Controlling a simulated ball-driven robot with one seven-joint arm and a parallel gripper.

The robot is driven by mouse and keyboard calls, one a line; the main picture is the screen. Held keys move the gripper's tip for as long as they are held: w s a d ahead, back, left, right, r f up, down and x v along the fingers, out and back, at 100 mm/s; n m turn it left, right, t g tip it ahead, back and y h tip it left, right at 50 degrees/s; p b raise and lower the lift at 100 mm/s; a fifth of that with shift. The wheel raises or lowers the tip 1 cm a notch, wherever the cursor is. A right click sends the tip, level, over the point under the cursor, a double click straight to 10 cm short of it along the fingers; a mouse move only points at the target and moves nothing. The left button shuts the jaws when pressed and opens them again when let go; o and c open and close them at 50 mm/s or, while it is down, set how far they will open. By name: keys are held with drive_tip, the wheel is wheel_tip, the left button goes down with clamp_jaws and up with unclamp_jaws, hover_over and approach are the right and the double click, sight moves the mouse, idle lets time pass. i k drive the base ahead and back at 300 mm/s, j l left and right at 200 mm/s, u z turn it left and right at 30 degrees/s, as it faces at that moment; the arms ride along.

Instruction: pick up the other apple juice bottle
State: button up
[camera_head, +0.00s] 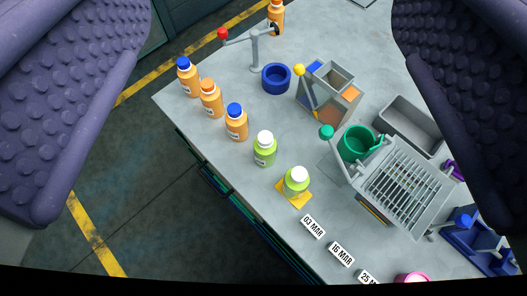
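Two light green bottles with white caps, which look like the apple juice bottles, stand upright on the grey table. One green bottle (265,150) stands on the bare table at the end of a row of orange bottles. The other green bottle (296,182) stands on a small yellow square (294,196), nearer the date labels. My gripper (270,110) shows as two purple padded fingers at the left and right picture edges. It is wide open and empty, above the table, with both green bottles below between the fingers.
Orange bottles (237,125) stand along the left table edge. A blue ring-shaped cup (276,79), a lever stand (257,50), a grey box device (330,92), a green cup (357,144) and a slotted grey rack (405,185) stand right. Date labels (341,254) lie in front.

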sight(265, 157)
drive_tip(key=i+j+z, duration=0.1)
drive_tip(key=i+j, duration=0.2)
drive_tip(key=i+j+z, duration=0.1)
drive_tip(key=i+j, duration=0.15)
drive_tip(key=j, duration=0.2)
drive_tip(key=i+j+z, duration=0.15)
drive_tip(key=j, duration=0.25)
drive_tip(key=i+j+z, duration=0.1)
drive_tip(key=i+j, duration=0.2)
drive_tip(key=j, duration=0.15)
drive_tip(key=z, duration=1.05)
